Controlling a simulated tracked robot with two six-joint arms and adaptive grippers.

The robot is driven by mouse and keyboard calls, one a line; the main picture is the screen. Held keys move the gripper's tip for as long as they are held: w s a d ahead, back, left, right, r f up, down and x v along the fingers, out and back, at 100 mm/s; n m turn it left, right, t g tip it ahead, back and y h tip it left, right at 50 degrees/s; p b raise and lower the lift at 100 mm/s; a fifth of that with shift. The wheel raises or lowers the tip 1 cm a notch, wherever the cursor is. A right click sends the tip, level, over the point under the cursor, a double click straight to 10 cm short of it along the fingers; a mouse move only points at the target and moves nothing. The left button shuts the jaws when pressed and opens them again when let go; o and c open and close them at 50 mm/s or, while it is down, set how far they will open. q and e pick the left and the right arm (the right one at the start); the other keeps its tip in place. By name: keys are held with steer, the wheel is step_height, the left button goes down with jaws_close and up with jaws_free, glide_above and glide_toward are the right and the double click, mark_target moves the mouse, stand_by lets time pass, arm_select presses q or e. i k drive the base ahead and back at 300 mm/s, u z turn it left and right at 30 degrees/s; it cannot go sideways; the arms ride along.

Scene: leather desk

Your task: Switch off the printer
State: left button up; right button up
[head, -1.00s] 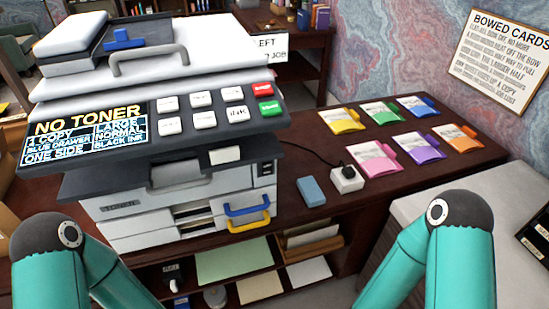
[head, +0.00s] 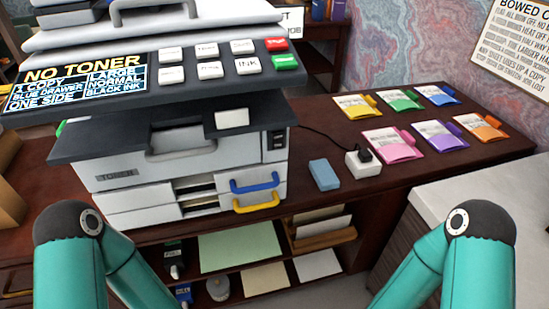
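The printer (head: 150,180) is a large white and dark-grey machine on a brown desk at the left of the head view. Its lit display (head: 75,85) reads "NO TONER", with lines such as "1 COPY" and "ONE SIDE". Beside the display are several white buttons, a red button (head: 276,45) and a green button (head: 286,62). A small black switch-like part (head: 277,140) sits on the front at the upper right. A black plug (head: 364,154) with a cord sits in a white socket box (head: 362,168). Only my teal arm links show; neither gripper is in view.
A blue block (head: 324,174) lies beside the socket box. Several coloured folders (head: 393,144) lie on the desk at right. The drawers have a blue handle (head: 254,183) and a yellow handle (head: 256,203). Shelves below hold paper (head: 240,250). A pale cabinet (head: 490,190) stands at right.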

mark_target(277, 141)
steer(key=k, duration=0.5)
steer(key=u, duration=0.1)
steer(key=i, duration=0.15)
steer(key=u, duration=0.85)
